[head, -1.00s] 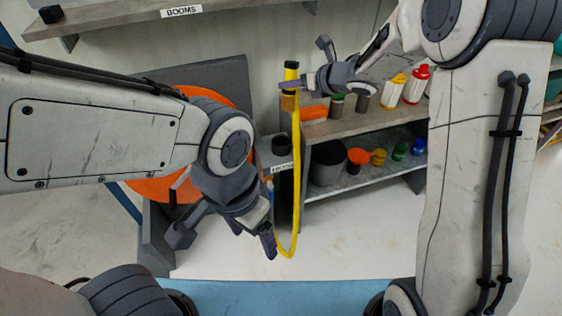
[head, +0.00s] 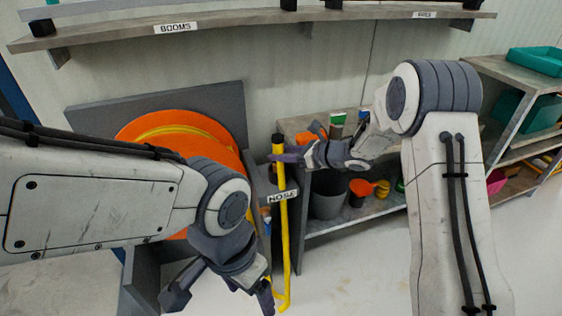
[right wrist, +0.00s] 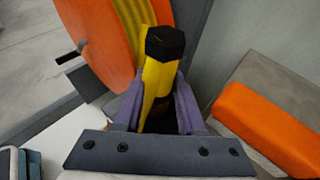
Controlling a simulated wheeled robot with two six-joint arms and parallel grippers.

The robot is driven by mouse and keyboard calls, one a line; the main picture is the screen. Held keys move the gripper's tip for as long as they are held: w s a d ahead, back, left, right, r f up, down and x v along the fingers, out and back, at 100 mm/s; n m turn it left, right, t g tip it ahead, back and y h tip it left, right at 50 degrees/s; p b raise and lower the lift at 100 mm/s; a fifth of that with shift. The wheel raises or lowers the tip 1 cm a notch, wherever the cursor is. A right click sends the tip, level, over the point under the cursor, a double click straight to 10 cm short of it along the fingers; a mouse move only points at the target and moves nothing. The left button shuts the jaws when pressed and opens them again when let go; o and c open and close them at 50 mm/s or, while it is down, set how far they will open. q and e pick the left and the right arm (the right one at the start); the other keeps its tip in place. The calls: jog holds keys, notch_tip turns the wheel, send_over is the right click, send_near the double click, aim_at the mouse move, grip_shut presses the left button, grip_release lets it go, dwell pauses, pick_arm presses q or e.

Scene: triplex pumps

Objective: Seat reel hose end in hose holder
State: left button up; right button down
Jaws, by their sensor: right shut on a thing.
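The reel hose end (head: 278,146) is yellow with a black tip and stands roughly upright in front of the grey stand beside the reel. My right gripper (head: 283,157) is shut on it, just below the tip. In the right wrist view the hose end (right wrist: 157,75) sits between the two purple fingers. My left gripper (head: 220,300) is open and empty, low beside the hose.
The orange reel (head: 185,135) with yellow hose stands left of the hose end. A shelf (head: 345,222) to the right holds a grey bucket (head: 328,195), an orange funnel (head: 360,188) and bottles. A wall shelf (head: 250,28) runs above. Open floor lies in front.

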jog(key=shift+f, duration=0.9)
jog(key=c, duration=0.5)
grip_release()
jog(key=p+v, duration=0.2)
jog(key=v, duration=1)
jog(key=s+a+r+m+t+h, duration=0.15)
jog(key=m+h, duration=0.25)
jog(key=m, duration=0.6)
jog(key=s+a+r+m+h, duration=0.2)
jog(key=a+r+m+h, duration=0.15)
jog(key=m, duration=0.75)
jog(key=s+f+m+g+h, duration=0.2)
jog(key=s+m+g, duration=0.7)
jog(key=s+m, duration=1)
jog(key=s+h, duration=0.1)
jog(key=s, duration=1)
jog(key=shift+s+a+f+m, duration=0.25)
jog(key=shift+s+f+m, duration=0.05)
jog(key=shift+s+f, duration=0.05)
